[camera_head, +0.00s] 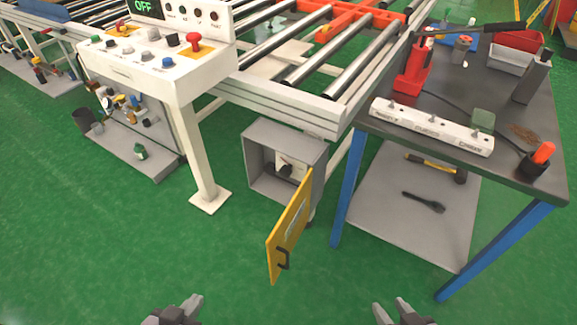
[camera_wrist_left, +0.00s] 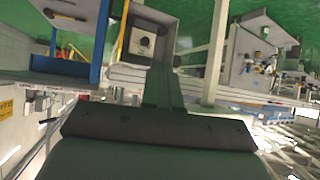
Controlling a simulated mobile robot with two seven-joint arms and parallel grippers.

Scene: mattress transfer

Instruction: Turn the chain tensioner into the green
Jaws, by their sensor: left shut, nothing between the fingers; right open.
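A grey box (camera_head: 258,155) hangs under the front end of the roller conveyor, with its yellow door (camera_head: 290,225) swung open toward me. Inside is a pale plate (camera_head: 293,163) with a dark knob (camera_head: 283,170), apparently the chain tensioner; no green mark on it can be made out. The left wrist view, upside down, also shows the box (camera_wrist_left: 150,20) and a round dark knob (camera_wrist_left: 145,42) on its plate. My left gripper (camera_head: 190,305) is shut and empty at the bottom edge, well short of the box. My right gripper (camera_head: 392,310) is open and empty, lower right of the door.
A white control console (camera_head: 165,75) on a leg stands left of the box, its display reading OFF. A workbench (camera_head: 540,185) with blue legs and tools stands to the right. The green floor before the box is clear.

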